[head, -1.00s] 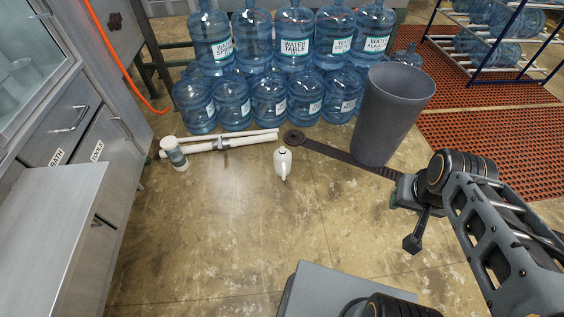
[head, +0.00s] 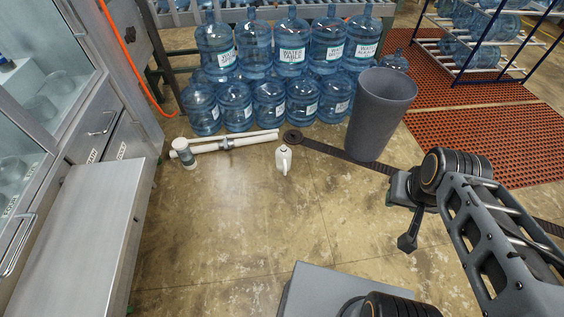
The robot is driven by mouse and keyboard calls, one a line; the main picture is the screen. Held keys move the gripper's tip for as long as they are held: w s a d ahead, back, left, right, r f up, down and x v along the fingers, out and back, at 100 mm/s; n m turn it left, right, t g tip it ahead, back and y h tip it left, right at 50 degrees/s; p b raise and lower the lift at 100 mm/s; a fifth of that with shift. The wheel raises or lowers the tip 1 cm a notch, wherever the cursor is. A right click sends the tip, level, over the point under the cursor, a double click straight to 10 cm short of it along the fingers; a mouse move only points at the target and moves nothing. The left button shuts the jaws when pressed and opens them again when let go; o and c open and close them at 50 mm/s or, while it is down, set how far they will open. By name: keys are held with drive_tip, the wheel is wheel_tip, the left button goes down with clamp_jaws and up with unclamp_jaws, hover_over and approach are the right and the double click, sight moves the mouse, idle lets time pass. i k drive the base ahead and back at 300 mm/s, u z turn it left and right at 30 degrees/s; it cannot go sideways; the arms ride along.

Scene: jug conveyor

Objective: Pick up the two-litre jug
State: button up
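My gripper (head: 407,242) is at the right, at the end of my folded arm, well apart from the jug. It looks like a dark hanging piece, and its fingers cannot be made out. Nothing is seen held in it.
White pipes (head: 235,142) lie just behind and left of the jug. A dark strap (head: 335,152) runs right from a round end, past a grey bin (head: 379,115). Stacked blue water bottles (head: 270,100) stand behind. A metal cabinet (head: 85,220) lines the left.

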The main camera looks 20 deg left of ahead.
sight(283, 154)
drive_tip(key=u, duration=0.65)
drive_tip(key=i, duration=0.6)
drive_tip(key=u, duration=1.25)
drive_tip(key=i, duration=1.8)
drive_tip(key=z, duration=0.45)
